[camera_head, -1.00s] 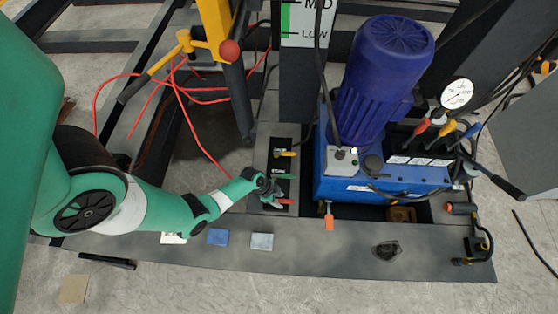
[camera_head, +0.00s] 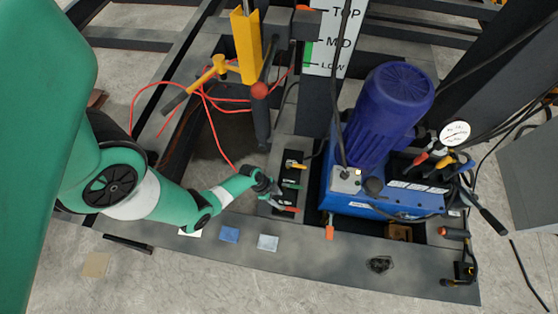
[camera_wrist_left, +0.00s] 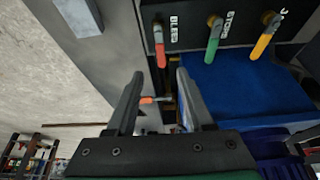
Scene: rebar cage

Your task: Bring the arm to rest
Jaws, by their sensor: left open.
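My left arm comes in from the left in the head view. Its gripper (camera_head: 274,192) is beside the small black valve panel (camera_head: 291,181), close to the red lever (camera_head: 287,208). In the left wrist view the two dark fingers (camera_wrist_left: 155,98) stand apart with no object held between them. Beyond them that view shows the panel's red lever (camera_wrist_left: 159,45), green lever (camera_wrist_left: 214,42) and yellow lever (camera_wrist_left: 263,42), apart from the fingertips. The right gripper does not show.
A blue pump motor (camera_head: 390,110) on a blue tank stands right of the panel. A yellow post (camera_head: 246,45) with a red-knobbed handle stands behind. Red hoses (camera_head: 205,120) loop behind the arm. A pressure gauge (camera_head: 455,134) and cables are at right.

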